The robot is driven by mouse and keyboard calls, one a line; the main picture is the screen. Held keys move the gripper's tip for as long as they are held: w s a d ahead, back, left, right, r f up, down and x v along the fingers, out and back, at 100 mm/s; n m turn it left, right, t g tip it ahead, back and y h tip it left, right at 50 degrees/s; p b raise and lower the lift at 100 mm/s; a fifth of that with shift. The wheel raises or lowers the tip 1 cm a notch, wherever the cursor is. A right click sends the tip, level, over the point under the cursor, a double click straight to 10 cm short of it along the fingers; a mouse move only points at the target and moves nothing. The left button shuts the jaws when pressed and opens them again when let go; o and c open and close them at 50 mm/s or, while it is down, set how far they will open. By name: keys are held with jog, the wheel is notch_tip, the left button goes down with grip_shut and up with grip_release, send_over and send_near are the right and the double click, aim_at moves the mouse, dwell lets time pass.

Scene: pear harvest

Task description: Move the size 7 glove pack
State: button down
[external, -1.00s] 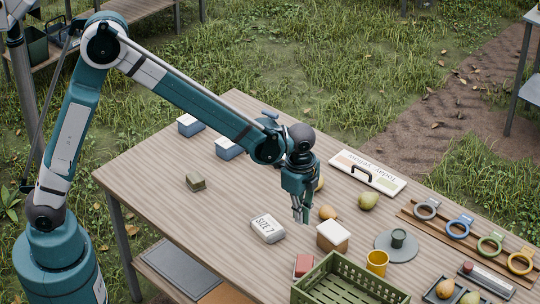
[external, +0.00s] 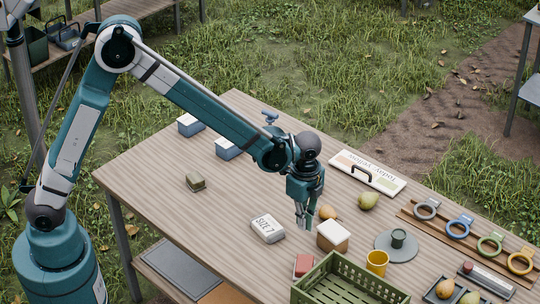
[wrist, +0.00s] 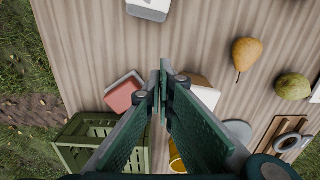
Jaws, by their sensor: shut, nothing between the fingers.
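The size 7 glove pack (external: 267,229) is a white, rounded block lettered "SIZE 7", lying flat on the wooden table. In the wrist view part of a pale pack (wrist: 149,8) shows at the top edge. My gripper (external: 303,225) points down above the table, to the right of the pack and apart from it. In the wrist view the fingertips (wrist: 164,72) meet with nothing between them.
A white-topped box (external: 333,235) stands close right of my gripper. A pear (external: 327,212), a red item (external: 303,265), a green crate (external: 350,284) and a yellow cup (external: 377,262) are nearby. The table left of the pack is mostly clear, with a small green block (external: 195,182).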

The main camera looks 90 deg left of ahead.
aim_at(248, 215)
notch_tip(248, 215, down, 9)
jog(key=shift+r+b, duration=0.1)
jog(key=shift+b, duration=0.55)
jog(key=shift+s+a, duration=1.4)
jog(key=s+a+b, duration=0.3)
jog(key=s+a, duration=1.1)
jog(key=shift+s+a, duration=0.15)
dwell(0.3)
